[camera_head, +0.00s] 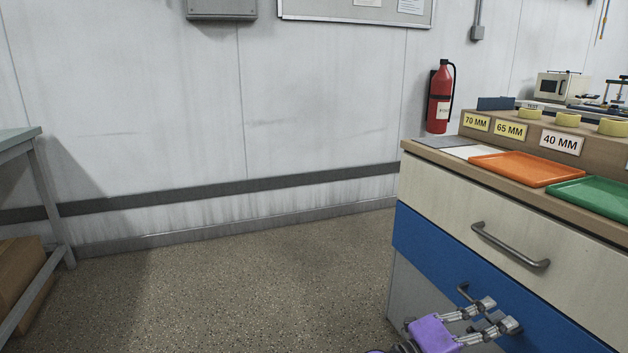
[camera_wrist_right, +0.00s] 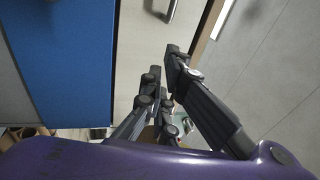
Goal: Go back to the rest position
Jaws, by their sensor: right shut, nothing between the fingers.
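My right gripper (camera_head: 500,318), with its purple body, is low at the bottom right of the head view, in front of the cabinet's blue drawer. Its fingers are together and hold nothing; they also show in the right wrist view (camera_wrist_right: 165,85). In the head view it overlaps the blue drawer (camera_head: 440,255) near a lower handle; I cannot tell whether it touches. My left gripper is not in either view.
The cabinet (camera_head: 490,215) stands at the right with an upper drawer handle (camera_head: 510,247). On its top are an orange tray (camera_head: 512,168), a green tray (camera_head: 595,195) and labelled blocks. The floor (camera_head: 250,290) in the middle is clear. A grey table (camera_head: 18,138) is at the left.

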